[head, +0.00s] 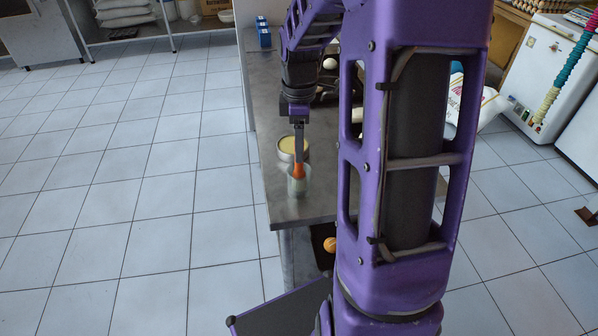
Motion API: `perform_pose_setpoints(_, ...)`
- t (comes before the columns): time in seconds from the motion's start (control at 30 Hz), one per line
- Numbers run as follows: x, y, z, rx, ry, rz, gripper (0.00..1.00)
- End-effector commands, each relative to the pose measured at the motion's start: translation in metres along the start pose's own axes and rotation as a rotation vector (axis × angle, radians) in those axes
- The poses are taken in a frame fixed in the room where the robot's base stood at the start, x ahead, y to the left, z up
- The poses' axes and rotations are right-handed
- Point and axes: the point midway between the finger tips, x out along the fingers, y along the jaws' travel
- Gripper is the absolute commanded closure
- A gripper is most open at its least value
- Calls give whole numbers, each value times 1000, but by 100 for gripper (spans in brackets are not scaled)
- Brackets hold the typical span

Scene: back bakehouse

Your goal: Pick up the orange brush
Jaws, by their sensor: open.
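The orange brush (300,172) stands in a clear, greenish cup (299,188) near the front end of the grey metal table. Only its orange part shows clearly; its lower end is blurred through the cup wall. My gripper (300,158) points down from above, with its fingers right at the top of the orange part. The jaws are open. One finger hides the other, so I cannot tell whether the brush is between them or just below them.
A round tin with a yellow top (290,146) stands close behind the cup. Blue cartons (263,33) and a white round thing (330,64) are farther back on the table (262,105). An orange thing (329,244) lies below the table's front edge. Tiled floor at left is clear.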

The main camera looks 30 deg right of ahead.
Motion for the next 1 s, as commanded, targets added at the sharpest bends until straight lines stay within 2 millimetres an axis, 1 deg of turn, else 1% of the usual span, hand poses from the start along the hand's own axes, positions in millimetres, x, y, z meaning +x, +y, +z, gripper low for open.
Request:
perform_pose_setpoints(0.03,10,0,0,0,0,-3,39)
perform_pose_setpoints(0.1,22,0,-1,0,0,-4,39)
perform_pose_setpoints(0.23,39,0,-1,-1,-1,-3,39)
perform_pose_setpoints(0.33,44,0,-1,-1,0,-2,39)
perform_pose_setpoints(0.53,44,1,-1,-1,0,0,39)
perform_pose_setpoints(0.57,44,1,-1,-1,0,0,41)
perform_pose_setpoints(0.6,44,1,-1,-1,0,-1,48)
perform_pose_setpoints(0.77,44,1,-1,-1,0,-1,77)
perform_pose_setpoints(0.8,44,1,-1,-1,0,-1,84)
perform_pose_setpoints(0.9,44,1,-1,-1,0,-1,100)
perform_pose_setpoints(1.0,44,1,-1,-1,0,-1,100)
